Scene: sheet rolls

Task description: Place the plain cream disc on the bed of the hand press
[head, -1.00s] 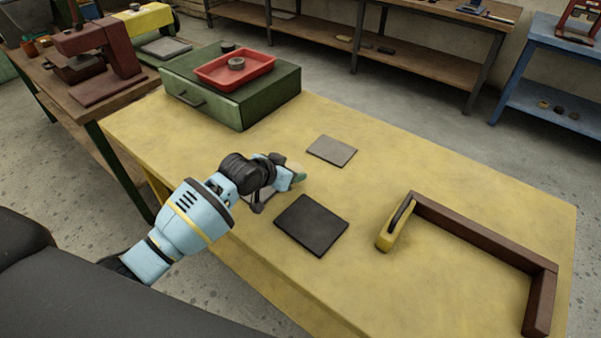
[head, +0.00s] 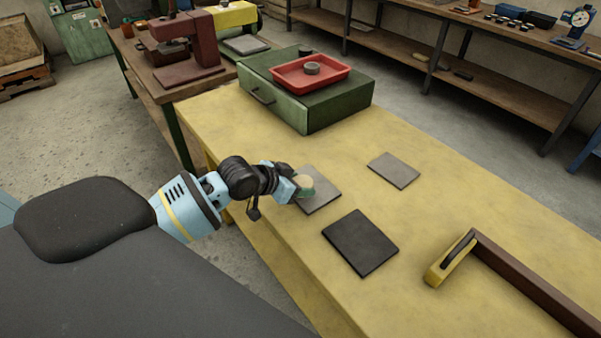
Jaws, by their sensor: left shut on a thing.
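My left gripper (head: 301,187) is shut on the plain cream disc (head: 305,182), with a green patch showing at its fingertips. It holds the disc over or just above a grey square plate (head: 322,201) on the yellow table; I cannot tell whether they touch. A maroon press-like machine (head: 200,40), which looks like the hand press, stands on the brown bench at the back left. Its flat maroon base (head: 190,74) is bare in front. My right gripper is not in view.
The yellow table (head: 440,215) also holds a dark square plate (head: 360,243), another grey plate (head: 394,170), a yellow-and-brown angled frame (head: 510,280) and a green box (head: 340,108) bearing a red tray (head: 335,75). A yellow machine (head: 236,15) stands beside the maroon one. Open floor lies left.

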